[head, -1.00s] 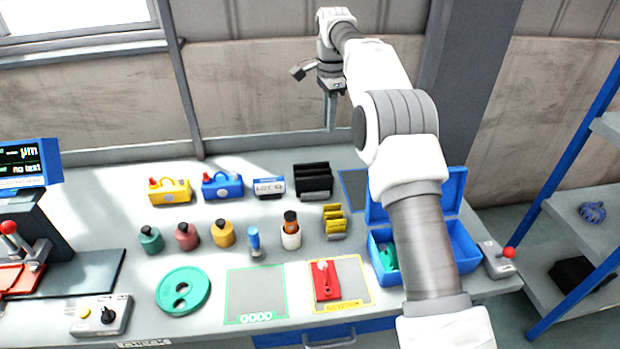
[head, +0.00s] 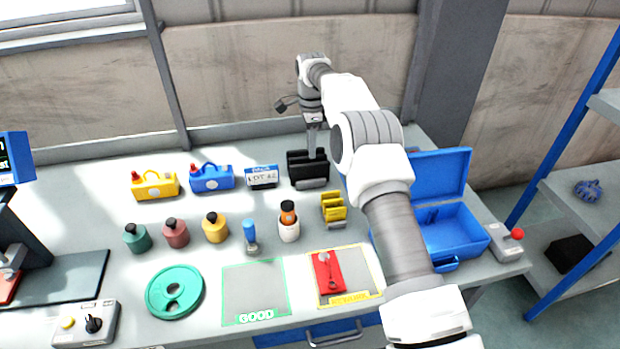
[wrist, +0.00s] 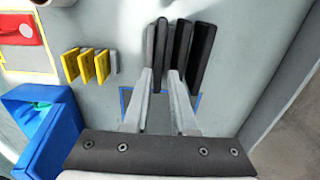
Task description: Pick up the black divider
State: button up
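The black divider (head: 308,170) stands on the table near the back wall, with several upright dark plates and a grey label at its front. In the wrist view the divider (wrist: 201,55) shows its plates edge-on from above. My gripper (head: 313,150) points straight down at the divider's top. In the wrist view my gripper (wrist: 162,75) has its two fingers apart, with dark plate edges showing at and between the tips. The fingers overlap the plates in this view, so contact is hard to tell. The gripper looks open.
A yellow divider (head: 334,208) stands in front of the black one. A grey and blue label block (head: 262,176) stands close on the left. An open blue box (head: 455,235) is at the right.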

aim_at(310, 164)
jog(key=shift+s+a+f+b, duration=0.1)
jog(key=shift+f+b, duration=0.1)
jog(key=shift+f, duration=1.6)
jog(key=shift+a+f+b, duration=0.1)
jog(key=shift+f+b, duration=0.1)
jog(key=shift+f, duration=1.55)
grip_shut()
